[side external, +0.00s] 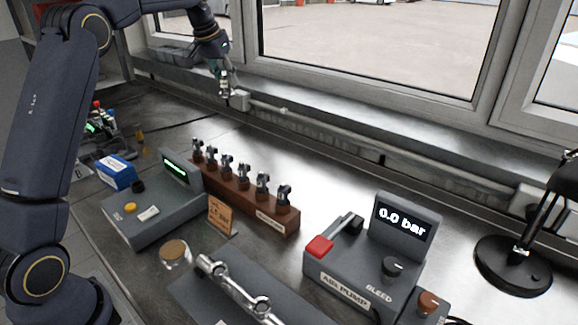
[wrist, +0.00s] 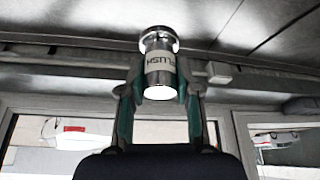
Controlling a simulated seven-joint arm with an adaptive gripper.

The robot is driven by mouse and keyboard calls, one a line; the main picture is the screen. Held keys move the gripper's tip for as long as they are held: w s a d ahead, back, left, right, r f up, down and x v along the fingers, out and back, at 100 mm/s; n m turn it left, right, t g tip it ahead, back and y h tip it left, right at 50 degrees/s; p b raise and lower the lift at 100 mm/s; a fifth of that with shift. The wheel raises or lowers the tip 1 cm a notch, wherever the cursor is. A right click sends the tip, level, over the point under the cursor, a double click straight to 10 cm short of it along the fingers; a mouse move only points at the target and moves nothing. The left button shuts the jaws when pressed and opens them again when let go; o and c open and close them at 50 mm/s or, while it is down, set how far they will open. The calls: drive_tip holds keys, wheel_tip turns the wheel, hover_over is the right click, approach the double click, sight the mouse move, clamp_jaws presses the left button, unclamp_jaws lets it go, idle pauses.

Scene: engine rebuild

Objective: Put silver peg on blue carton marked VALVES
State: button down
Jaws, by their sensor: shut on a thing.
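My gripper (wrist: 159,92) is shut on a silver cylindrical piece (wrist: 157,45), which I take to be the silver peg. It has a wide rim at its far end and a pale band with dark letters, partly legible. In the side view my gripper (side external: 221,74) is high at the back, near the window sill, with the peg (side external: 226,89) small below it. The blue carton (side external: 116,172) lies on the bench at the left, well apart from my gripper. Its marking is too small to read.
A grey device with a green display (side external: 150,215) stands right of the carton. A brown rack (side external: 245,201) holds several metal pieces. A pump box (side external: 365,275), a corked jar (side external: 175,255) and a black lamp (side external: 513,265) stand nearer or right. A pipe (side external: 310,125) runs below the sill.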

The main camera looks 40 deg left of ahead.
drive_tip(key=s+a+n+g+y, duration=0.15)
drive_tip(key=s+a+n, duration=0.35)
drive_tip(key=s, duration=0.7)
drive_tip(key=s+a+n+g+y, duration=0.15)
drive_tip(key=s+a+n, duration=0.35)
drive_tip(key=s, duration=0.7)
drive_tip(key=s+a+n+g, duration=0.25)
drive_tip(key=s+n, duration=0.45)
drive_tip(key=s, duration=0.5)
approach(109, 161)
drive_tip(key=shift+s+a+f+t+y, duration=0.15)
drive_tip(key=shift+s+a+t+y, duration=0.1)
drive_tip(key=shift+s+a+y, duration=0.15)
drive_tip(key=shift+f, duration=1.65)
drive_tip(key=shift+f, duration=0.1)
